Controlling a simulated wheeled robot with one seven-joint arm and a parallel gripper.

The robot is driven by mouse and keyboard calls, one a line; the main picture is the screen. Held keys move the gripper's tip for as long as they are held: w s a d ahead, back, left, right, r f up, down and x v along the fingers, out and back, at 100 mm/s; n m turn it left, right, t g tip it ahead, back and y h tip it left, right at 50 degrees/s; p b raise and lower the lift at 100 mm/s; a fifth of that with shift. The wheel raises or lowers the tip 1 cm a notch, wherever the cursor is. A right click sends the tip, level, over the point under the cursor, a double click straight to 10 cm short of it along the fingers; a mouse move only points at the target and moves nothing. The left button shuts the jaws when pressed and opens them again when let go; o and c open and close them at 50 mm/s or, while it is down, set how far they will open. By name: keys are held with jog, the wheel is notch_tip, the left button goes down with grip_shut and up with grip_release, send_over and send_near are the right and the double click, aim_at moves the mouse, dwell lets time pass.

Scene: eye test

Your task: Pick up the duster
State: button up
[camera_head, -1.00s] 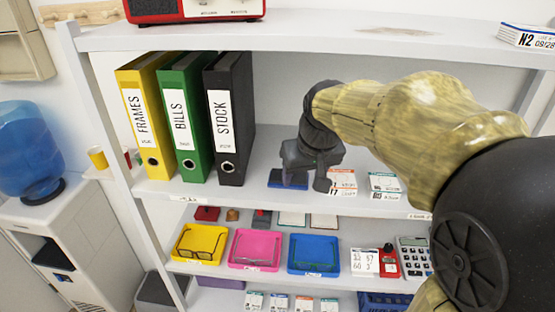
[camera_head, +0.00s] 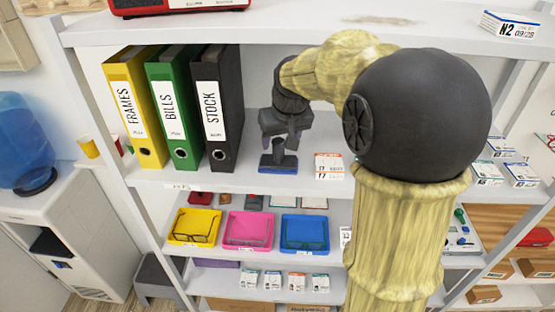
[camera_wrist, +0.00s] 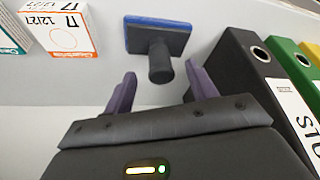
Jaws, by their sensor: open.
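The duster (camera_head: 278,163) stands on the middle shelf, to the right of the black STOCK binder. It has a flat blue-edged base and a dark upright handle. My gripper (camera_head: 279,146) is just above it, and the fingers partly overlap the handle top in the head view. In the wrist view the duster (camera_wrist: 158,38) shows with its handle pointing toward the gap between my two purple fingers (camera_wrist: 160,74). The fingers are open and apart, one on each side of the handle's line. No contact with the handle shows.
The black STOCK binder (camera_head: 216,120) stands close on the left, beside green and yellow ones. A small orange and white box (camera_head: 328,167) sits to the right. The upper shelf (camera_head: 290,30) is overhead. Colored trays with glasses (camera_head: 248,229) are on the shelf below.

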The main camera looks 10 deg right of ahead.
aim_at(278, 154)
jog(key=shift+w+r, duration=0.1)
jog(key=shift+w, duration=0.25)
jog(key=p+x, duration=0.1)
jog(key=x, duration=0.4)
jog(key=shift+c, duration=0.3)
jog(key=c, duration=1.1)
